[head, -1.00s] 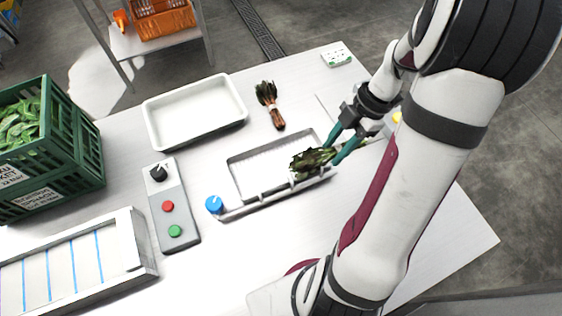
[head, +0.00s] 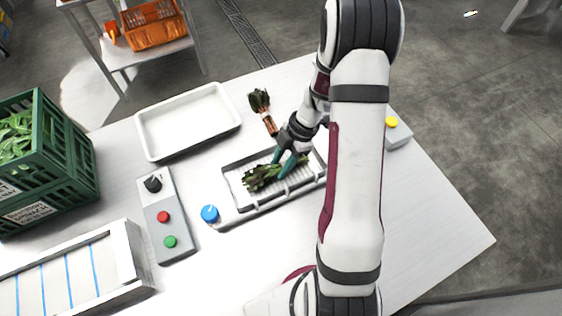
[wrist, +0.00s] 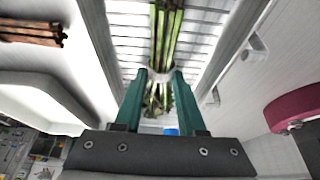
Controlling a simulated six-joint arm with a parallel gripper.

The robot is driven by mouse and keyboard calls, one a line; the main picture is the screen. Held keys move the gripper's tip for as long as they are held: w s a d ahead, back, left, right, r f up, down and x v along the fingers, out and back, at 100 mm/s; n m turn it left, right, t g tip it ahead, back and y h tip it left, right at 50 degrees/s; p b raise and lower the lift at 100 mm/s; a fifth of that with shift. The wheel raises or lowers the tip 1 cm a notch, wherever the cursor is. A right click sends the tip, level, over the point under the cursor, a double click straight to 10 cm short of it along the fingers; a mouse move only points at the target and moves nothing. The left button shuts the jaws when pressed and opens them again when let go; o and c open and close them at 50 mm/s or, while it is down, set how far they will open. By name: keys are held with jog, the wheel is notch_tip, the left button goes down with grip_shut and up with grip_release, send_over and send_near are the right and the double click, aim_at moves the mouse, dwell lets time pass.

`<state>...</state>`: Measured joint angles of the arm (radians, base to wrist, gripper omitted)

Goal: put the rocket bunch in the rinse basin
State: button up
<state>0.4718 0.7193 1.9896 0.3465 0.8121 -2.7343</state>
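The leafy green-stemmed bunch, which I take as the rocket bunch (head: 260,177), has a pale band around its stems; its stems show in the wrist view (wrist: 166,30). My gripper (head: 285,163) is shut on it at the band, with one teal finger on each side in the wrist view (wrist: 160,80). The bunch is over or in the shallow grey basin (head: 235,197) with a ribbed floor, its leaves toward the left end. I cannot tell whether it touches the floor. A blue knob (head: 210,213) sits at the basin's front left corner.
A second bunch with reddish-brown stems (head: 264,108) lies behind the basin. An empty white tub (head: 150,133) stands at back left. A button panel (head: 160,220), green crate (head: 70,165) and white blue-striped tray (head: 125,255) are left. The table's right front is clear.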

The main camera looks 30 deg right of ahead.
jog(key=o, duration=0.4)
jog(key=v, duration=1.1)
jog(key=s+a+r+m+h, duration=0.1)
jog(key=s+a+r+m, duration=0.4)
jog(key=a+r+m, duration=0.3)
jog(key=s+a+m, duration=0.2)
jog(key=s+m, duration=0.3)
jog(key=s+a+r+m+h, duration=0.1)
jog(key=s+a+m, duration=0.2)
jog(key=s+m, duration=0.1)
jog(key=s+a+r+m, duration=0.1)
jog(key=s+a+m, duration=0.1)
jog(key=s+m, duration=0.3)
jog(key=shift+s+a+m+h, duration=0.25)
jog(key=shift+s+m+h, duration=0.1)
jog(key=shift+m, duration=0.45)
